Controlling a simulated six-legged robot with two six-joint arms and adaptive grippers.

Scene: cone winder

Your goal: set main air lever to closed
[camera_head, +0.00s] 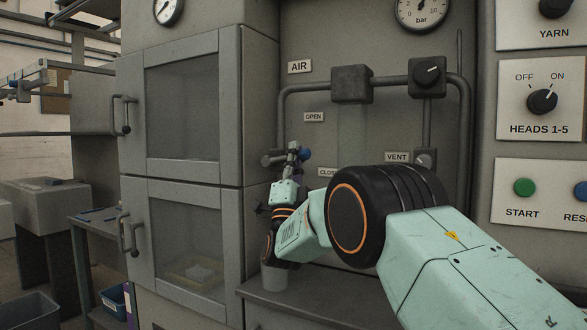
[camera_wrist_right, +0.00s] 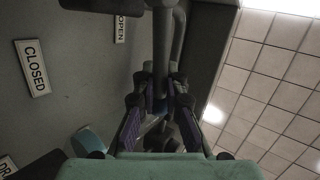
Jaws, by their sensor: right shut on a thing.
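The main air lever sits on the pipe under the AIR sign (camera_head: 299,67), between the OPEN sign (camera_head: 313,117) and the partly covered CLOSED sign (camera_head: 327,172). My right gripper (camera_head: 292,152) is shut on the lever, whose grip is mostly hidden by the fingers. In the right wrist view my two fingers (camera_wrist_right: 160,95) stand close together below a grey vertical pipe (camera_wrist_right: 163,45). The CLOSED sign (camera_wrist_right: 33,67) and OPEN sign (camera_wrist_right: 121,29) are to their left. My left gripper is not in view.
A VENT sign (camera_head: 396,157) and knob (camera_head: 424,160) are right of the gripper, behind my arm. A cabinet with glazed doors (camera_head: 183,100) stands close on the left. A grey ledge (camera_head: 315,290) lies below. A control panel (camera_head: 541,100) is at right.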

